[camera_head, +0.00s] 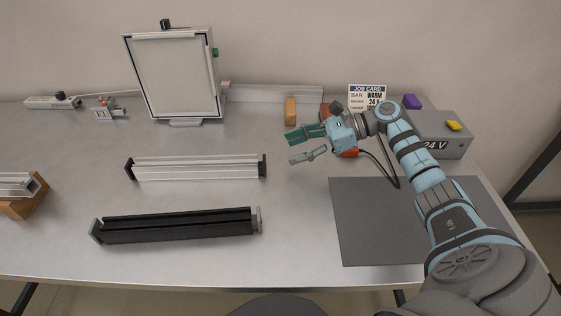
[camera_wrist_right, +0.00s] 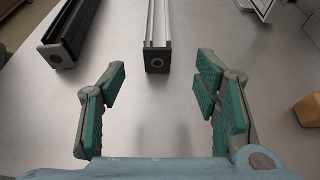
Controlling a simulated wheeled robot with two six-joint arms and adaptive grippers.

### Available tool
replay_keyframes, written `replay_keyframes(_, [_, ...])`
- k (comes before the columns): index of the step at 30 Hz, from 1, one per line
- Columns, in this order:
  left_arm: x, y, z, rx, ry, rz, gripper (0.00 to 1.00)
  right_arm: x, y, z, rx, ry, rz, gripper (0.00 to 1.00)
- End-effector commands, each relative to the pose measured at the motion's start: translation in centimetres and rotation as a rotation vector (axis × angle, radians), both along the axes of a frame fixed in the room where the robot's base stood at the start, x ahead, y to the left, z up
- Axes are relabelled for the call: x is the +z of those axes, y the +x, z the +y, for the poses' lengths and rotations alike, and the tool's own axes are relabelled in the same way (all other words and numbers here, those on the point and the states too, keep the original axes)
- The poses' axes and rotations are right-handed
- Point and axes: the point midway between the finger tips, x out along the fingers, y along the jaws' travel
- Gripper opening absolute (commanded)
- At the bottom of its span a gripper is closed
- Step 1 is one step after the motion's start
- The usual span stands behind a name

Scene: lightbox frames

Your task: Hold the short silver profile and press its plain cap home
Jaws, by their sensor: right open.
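The short silver profile (camera_head: 195,168) lies on the bench, left of centre in the head view, with a dark cap at each end. Its right end cap (camera_head: 262,166) faces my right gripper (camera_head: 293,148), which is open, empty and apart from it. In the right wrist view this cap (camera_wrist_right: 157,61) is square with a round mark, ahead of the open jaws (camera_wrist_right: 162,80). The left end cap (camera_head: 130,170) is seen from the side. I cannot tell which cap is plain or whether either has a gap. My left gripper is out of view.
A black profile (camera_head: 175,226) lies in front of the silver one. Another silver profile (camera_head: 14,183) rests on a wooden block (camera_head: 28,200) at the left edge. A framed panel (camera_head: 172,75) stands behind. A grey mat (camera_head: 375,235) lies under my right arm; a 24 V box (camera_head: 448,146) stands right.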

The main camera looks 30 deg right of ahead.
Motion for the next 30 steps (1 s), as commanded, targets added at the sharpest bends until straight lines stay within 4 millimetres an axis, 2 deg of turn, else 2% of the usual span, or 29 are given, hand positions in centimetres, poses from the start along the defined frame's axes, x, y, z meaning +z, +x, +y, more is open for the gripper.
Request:
replay_keyframes(4, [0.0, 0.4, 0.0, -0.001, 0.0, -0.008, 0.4, -0.7, 1.3, 2.3, 0.004, 0.004, -0.004, 0.57])
replay_keyframes(12, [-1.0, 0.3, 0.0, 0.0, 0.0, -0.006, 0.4, -3.5, 4.7, 8.2, 0.003, 0.004, -0.002, 0.57])
replay_keyframes(15, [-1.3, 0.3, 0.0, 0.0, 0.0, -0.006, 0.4, -4.3, 5.6, 9.7, 0.003, 0.002, -0.002, 0.57])
replay_keyframes(20, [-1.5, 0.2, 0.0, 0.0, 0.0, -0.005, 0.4, -4.9, 6.4, 10.9, 0.001, 0.0, -0.002, 0.57])
replay_keyframes(27, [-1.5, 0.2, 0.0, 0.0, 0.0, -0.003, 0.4, -4.9, 6.4, 11.1, 0.001, -0.001, -0.002, 0.57])
replay_keyframes(30, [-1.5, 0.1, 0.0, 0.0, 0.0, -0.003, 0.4, -4.9, 6.4, 11.1, 0.001, -0.001, -0.002, 0.42])
